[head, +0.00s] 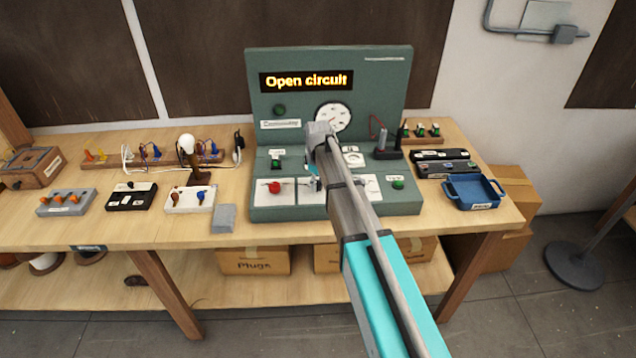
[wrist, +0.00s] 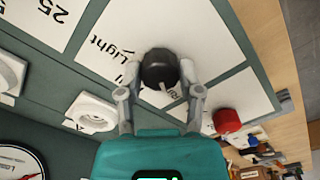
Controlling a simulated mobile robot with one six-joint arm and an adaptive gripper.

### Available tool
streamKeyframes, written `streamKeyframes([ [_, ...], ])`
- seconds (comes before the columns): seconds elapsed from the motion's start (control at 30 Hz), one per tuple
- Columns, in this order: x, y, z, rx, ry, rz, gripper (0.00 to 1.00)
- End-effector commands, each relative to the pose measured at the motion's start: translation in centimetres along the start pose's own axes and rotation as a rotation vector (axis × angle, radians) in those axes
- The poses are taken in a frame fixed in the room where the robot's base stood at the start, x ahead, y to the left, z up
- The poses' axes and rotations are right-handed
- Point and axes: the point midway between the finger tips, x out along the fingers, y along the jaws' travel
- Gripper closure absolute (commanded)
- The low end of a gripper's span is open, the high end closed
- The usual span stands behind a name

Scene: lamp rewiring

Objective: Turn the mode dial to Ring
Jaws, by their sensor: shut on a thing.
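The mode dial (wrist: 160,68) is a round black knob on the white labelled face of the green test panel (head: 268,211). In the wrist view my gripper (wrist: 160,74) has one finger on each side of the dial and is shut on it. A short white mark on the dial points toward the lower right of the picture, near a label beginning "Ri", partly covered by the fingers. Labels "Light" and "25" show to the upper left. In the head view my arm hides the dial. The panel's display (head: 306,81) reads "Open circuit".
A red knob (wrist: 227,120) is close to the right finger in the wrist view. A white round socket (wrist: 92,112) lies to the left. A lamp (head: 188,147), switch boxes and a blue tray (head: 474,191) stand on the wooden bench, on either side of the panel.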

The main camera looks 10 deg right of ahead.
Motion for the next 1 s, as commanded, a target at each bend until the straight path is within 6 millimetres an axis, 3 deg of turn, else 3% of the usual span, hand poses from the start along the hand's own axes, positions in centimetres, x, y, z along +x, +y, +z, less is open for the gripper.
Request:
streamKeyframes([
  [0.33,0.01,-0.02,0.01,-0.006,-0.001,0.000,1.00],
  [0.37,0.01,-0.02,0.01,-0.006,-0.001,0.000,0.49],
  [0.53,0.01,-0.01,0.00,-0.005,0.000,0.000,0.18],
  [1.0,0.00,0.00,0.00,0.003,0.000,0.000,0.18],
])
